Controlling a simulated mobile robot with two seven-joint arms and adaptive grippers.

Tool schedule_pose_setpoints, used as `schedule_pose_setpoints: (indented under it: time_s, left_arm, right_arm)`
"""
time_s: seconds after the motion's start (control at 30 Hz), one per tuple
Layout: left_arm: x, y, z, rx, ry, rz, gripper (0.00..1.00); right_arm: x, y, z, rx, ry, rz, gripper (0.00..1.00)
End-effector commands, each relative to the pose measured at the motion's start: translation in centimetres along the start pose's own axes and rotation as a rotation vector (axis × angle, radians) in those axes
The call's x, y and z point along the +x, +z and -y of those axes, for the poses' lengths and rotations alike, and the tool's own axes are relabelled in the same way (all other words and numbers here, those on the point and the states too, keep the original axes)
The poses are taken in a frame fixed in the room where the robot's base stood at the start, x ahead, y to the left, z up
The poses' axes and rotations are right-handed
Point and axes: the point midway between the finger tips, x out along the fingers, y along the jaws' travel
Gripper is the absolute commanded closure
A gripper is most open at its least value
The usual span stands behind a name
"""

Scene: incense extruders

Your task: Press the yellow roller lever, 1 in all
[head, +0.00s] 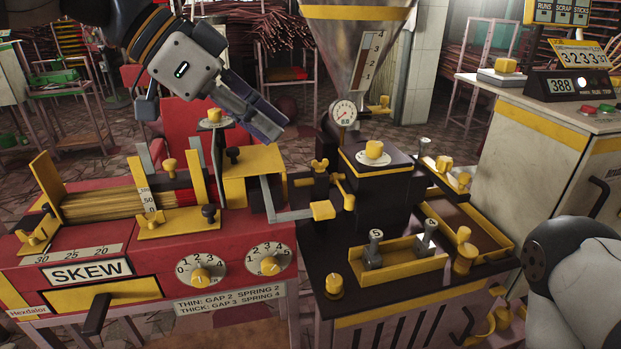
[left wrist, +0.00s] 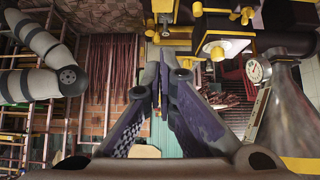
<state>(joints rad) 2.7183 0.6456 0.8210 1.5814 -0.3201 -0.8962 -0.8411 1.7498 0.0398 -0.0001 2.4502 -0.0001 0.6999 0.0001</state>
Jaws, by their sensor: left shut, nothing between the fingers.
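A yellow-ended lever (head: 323,210) sticks out on a bent grey bar between the red machine and the dark machine; it looks like the roller lever, though I cannot be sure. My left gripper (head: 275,125) is in the air above and behind the lever, right of a yellow knob on a pale disc (head: 215,116). Its fingers are shut and empty, and touch nothing that I can see. In the left wrist view the closed fingers (left wrist: 164,58) point at the machine tops. My right gripper is out of view; only part of my right arm shows at the right.
A dark tower with a yellow button (head: 375,150), a gauge (head: 343,112) and a metal hopper (head: 358,40) stand close to the right of the left gripper. The red SKEW machine (head: 140,250) has dials and upright yellow plates. A yellow tray (head: 400,268) holds weights marked 5 and 4.

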Motion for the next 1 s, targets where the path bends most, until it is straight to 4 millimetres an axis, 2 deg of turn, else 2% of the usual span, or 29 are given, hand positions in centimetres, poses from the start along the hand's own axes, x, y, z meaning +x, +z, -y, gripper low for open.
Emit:
schedule_pose_setpoints:
  time_s: [0.17, 0.5, 0.73, 1.0]
  left_arm:
    - [2.8, 0.2, -0.1, -0.002, 0.007, 0.005, 1.00]
    - [10.3, 0.2, -0.1, -0.003, 0.006, 0.004, 1.00]
    - [12.3, 2.4, -0.1, -0.002, 0.002, 0.001, 1.00]
    - [12.7, 2.9, -0.1, -0.001, 0.001, 0.001, 1.00]
  right_arm:
    - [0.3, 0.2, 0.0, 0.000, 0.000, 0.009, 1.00]
    - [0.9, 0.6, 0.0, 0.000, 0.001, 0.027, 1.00]
    - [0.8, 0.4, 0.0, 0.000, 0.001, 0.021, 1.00]
    - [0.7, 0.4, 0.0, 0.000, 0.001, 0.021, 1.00]
